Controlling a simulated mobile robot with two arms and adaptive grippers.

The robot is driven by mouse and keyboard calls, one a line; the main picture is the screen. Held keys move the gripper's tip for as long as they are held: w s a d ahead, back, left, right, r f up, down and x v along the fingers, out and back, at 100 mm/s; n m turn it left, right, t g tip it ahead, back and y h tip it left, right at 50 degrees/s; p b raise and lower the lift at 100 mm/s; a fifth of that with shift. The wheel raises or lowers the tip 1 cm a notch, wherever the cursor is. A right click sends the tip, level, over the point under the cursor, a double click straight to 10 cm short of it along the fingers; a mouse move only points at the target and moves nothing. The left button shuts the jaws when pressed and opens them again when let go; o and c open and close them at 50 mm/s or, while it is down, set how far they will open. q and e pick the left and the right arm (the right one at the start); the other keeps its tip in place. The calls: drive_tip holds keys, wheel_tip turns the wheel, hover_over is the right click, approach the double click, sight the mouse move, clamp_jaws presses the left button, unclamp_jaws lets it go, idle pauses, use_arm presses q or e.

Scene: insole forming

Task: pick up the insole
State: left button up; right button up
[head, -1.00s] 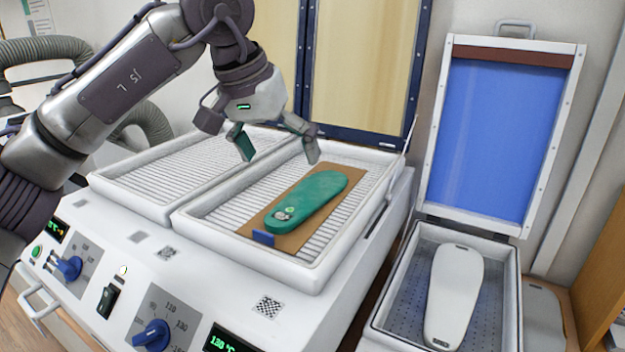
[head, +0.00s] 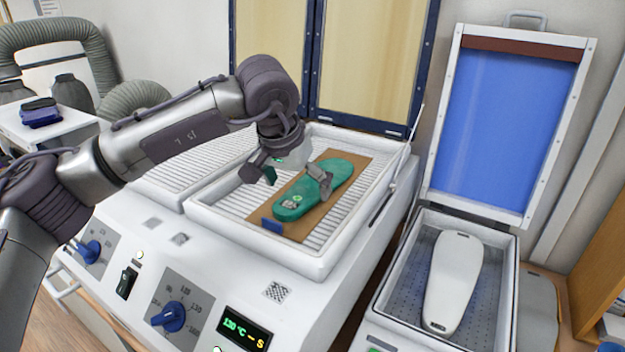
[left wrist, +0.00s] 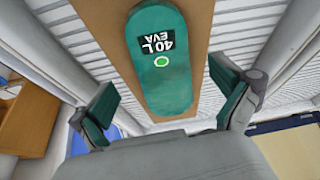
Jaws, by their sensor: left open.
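The green insole (head: 343,172) lies flat on a brown sheet (head: 300,228) in the right heating tray of the white machine. In the left wrist view the insole (left wrist: 158,85) shows a black "40 L EVA" label and a green ring, and the brown sheet (left wrist: 198,42) lies beneath it. My left gripper (head: 297,180) is open above the insole, partly covering it in the head view. In the left wrist view my left gripper's fingers (left wrist: 170,102) stand apart, one on each side of the insole, and nothing is between them in contact. My right gripper is not in view.
The machine's open lid (head: 371,60) stands behind the trays. At the right, a press box (head: 386,292) with a raised blue membrane lid (head: 508,120) holds a white foot form (head: 455,280). Knobs and a display (head: 243,330) are on the front panel.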

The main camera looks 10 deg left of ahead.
use_arm(q)
drive_tip(key=shift+x, duration=0.9)
drive_tip(key=c, duration=1)
drive_tip(key=shift+r, duration=0.1)
drive_tip(key=shift+c, duration=0.2)
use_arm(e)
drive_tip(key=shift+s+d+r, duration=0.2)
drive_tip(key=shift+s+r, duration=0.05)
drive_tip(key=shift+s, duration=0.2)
use_arm(q)
drive_tip(key=shift+r, duration=0.1)
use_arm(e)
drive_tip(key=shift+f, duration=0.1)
